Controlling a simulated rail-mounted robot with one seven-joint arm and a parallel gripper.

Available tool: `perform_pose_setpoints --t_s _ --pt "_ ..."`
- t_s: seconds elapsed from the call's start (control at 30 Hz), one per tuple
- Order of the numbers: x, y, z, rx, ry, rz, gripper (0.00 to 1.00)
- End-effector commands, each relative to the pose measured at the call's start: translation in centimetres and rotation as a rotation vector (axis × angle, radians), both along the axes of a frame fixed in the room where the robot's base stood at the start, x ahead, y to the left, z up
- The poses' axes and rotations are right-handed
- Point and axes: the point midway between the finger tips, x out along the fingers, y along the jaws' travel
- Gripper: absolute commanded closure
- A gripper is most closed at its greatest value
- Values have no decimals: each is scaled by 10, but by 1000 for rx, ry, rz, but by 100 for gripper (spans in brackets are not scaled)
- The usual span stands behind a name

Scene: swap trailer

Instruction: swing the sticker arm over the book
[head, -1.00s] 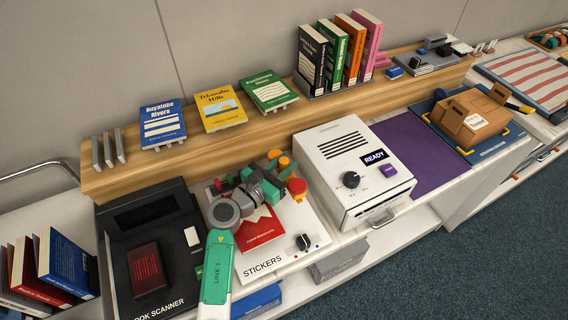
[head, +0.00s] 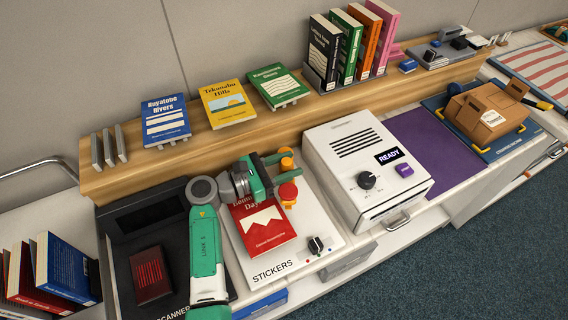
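The book (head: 263,226), red with a white zigzag band, lies flat on the white sticker station (head: 322,262) marked STICKERS. A yellow-topped part (head: 287,163) and a red round part (head: 288,191) stand at the station's back right, beside the book; they look like the sticker arm's, but its full shape is hidden by my gripper. My gripper (head: 281,168) has green fingers that look spread apart, reaching right beside the yellow part. Whether they touch it I cannot tell. My wrist covers the book's upper left corner.
A white machine (head: 338,196) reading READY stands close on the right. The dark book scanner (head: 122,245) is on the left, partly under my arm. A wooden shelf (head: 215,144) with display books runs behind. A small black knob (head: 316,245) sits at the station's front right.

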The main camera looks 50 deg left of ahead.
Motion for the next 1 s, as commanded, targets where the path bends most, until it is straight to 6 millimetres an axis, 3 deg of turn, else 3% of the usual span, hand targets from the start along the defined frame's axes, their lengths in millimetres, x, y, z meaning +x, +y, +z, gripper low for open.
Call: perform_pose_setpoints --t_s 0.27,0.7,1.0 --pt "-1 0 0 0 0 0 57" --pt "-71 17 -1 0 0 1 57" --pt "-76 18 0 0 0 0 57"
